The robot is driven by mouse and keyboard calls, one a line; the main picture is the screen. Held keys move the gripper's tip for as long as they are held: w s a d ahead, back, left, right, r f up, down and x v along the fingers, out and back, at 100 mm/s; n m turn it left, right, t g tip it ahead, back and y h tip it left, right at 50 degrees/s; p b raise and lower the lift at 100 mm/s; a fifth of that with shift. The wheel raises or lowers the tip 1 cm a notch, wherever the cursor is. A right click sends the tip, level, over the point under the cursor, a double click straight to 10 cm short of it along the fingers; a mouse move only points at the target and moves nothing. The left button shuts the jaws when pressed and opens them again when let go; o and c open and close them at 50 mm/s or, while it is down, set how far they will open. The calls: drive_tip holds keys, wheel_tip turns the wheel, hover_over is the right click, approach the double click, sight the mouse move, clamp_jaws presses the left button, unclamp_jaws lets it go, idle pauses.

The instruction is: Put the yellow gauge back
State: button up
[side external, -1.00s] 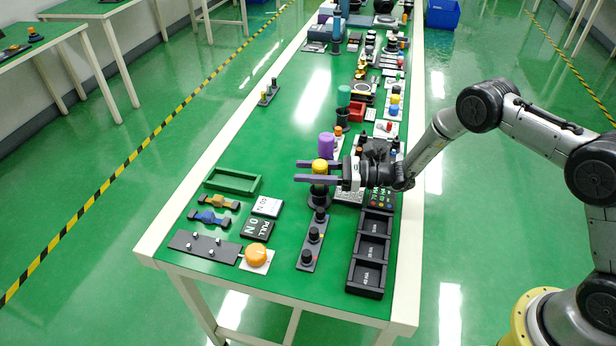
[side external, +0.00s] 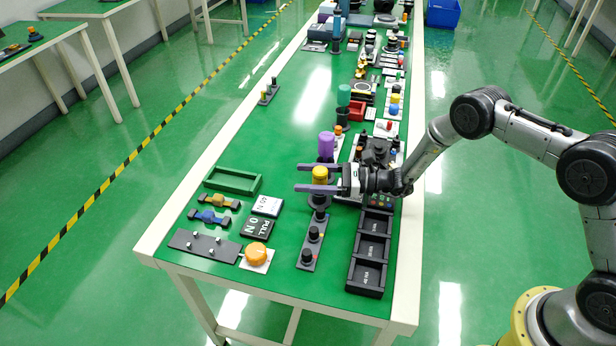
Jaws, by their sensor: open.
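A yellow cylinder, apparently the yellow gauge (side external: 320,174), stands upright near the middle of the green bench, with dark parts directly below it. My gripper (side external: 298,178) reaches in from the right with its two purple-grey fingers level, pointing left. The fingers are open, one on the far side and one on the near side of the yellow cylinder. I cannot tell whether either finger touches it. The near finger hides part of the cylinder's lower end and what it rests on. A dark strip with several black knobs (side external: 309,247) lies just in front.
A purple cylinder (side external: 326,144) stands close behind the gripper. A black three-compartment tray (side external: 351,272) lies at front right. A green tray (side external: 232,181), blue gauge-like part (side external: 209,217) and orange button (side external: 256,253) lie left. Bench is clear left of the fingers.

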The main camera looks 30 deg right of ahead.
drive_tip(key=shift+r, duration=0.15)
drive_tip(key=shift+s+d, duration=0.15)
drive_tip(key=shift+d, duration=0.1)
drive_tip(key=v, duration=1.1)
drive_tip(key=shift+s+d, duration=0.15)
drive_tip(key=shift+r, duration=0.35)
drive_tip(key=s+a+r+n+g+h, duration=0.25)
drive_tip(key=s+r+n+g, duration=0.25)
drive_tip(key=s+r+n, duration=0.25)
drive_tip(key=s+a+r+n+g+h, duration=0.1)
drive_tip(key=s+a+r+n+g, duration=0.2)
drive_tip(key=s+r+n+g, duration=0.35)
drive_tip(key=s+d+r+n+t+h, duration=0.3)
drive_tip(key=s+d+r+n+h, duration=0.1)
drive_tip(key=s+d, duration=0.3)
drive_tip(key=s+d+r+n+t+h, duration=0.4)
drive_tip(key=s+d+n+h, duration=0.2)
drive_tip(key=s, duration=0.5)
drive_tip(key=shift+d+n+h, duration=0.4)
drive_tip(key=shift+d+h, duration=0.05)
drive_tip(key=shift+h, duration=0.3)
